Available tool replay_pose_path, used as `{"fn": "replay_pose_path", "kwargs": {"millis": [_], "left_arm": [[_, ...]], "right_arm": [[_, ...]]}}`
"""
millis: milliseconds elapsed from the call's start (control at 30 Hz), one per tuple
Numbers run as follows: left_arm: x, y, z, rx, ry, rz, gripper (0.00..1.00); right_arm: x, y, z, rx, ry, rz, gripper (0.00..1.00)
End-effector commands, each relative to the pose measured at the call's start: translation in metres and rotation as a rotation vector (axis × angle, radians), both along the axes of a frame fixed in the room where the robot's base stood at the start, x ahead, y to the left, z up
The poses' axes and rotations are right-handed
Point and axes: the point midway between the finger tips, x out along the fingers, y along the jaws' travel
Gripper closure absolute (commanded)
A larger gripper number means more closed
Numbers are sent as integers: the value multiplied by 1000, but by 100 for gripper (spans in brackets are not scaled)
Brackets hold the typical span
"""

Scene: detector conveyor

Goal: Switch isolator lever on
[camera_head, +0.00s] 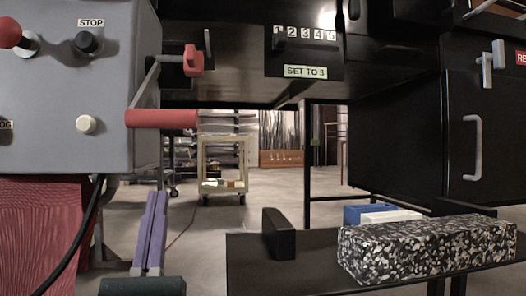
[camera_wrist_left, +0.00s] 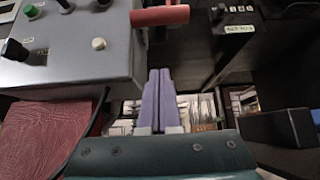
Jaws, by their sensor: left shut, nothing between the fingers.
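A lever with a thick red grip (camera_head: 162,118) on a grey crank arm stands at the right side of a grey control box (camera_head: 60,110). A smaller red lever (camera_head: 193,62) on a black plate sits behind and above it. I cannot tell which one is the isolator lever. My left gripper (camera_head: 157,195) points up below the red grip, apart from it, with its purple fingers together and empty. In the left wrist view the fingers (camera_wrist_left: 159,72) are also together, and the red grip (camera_wrist_left: 160,16) is beyond their tips. My right gripper is not in view.
The box carries a black knob (camera_head: 88,42) under a STOP label and a white button (camera_head: 86,124). A numbered selector panel (camera_head: 304,50) reads SET TO 3. A speckled block (camera_head: 425,248) lies on a black shelf (camera_head: 290,280). A cart (camera_head: 222,165) stands behind.

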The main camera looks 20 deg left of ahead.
Motion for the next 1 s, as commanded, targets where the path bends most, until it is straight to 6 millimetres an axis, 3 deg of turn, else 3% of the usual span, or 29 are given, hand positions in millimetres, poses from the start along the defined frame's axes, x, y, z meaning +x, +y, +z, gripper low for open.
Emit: {"fn": "replay_pose_path", "kwargs": {"millis": [333, 767, 1000], "left_arm": [[9, 5, 13, 2, -1, 0, 100], [56, 34, 79, 1, -2, 0, 100], [32, 18, 87, 0, 2, -1, 100]], "right_arm": [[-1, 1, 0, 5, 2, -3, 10], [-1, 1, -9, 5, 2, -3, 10], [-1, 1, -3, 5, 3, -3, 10]]}}
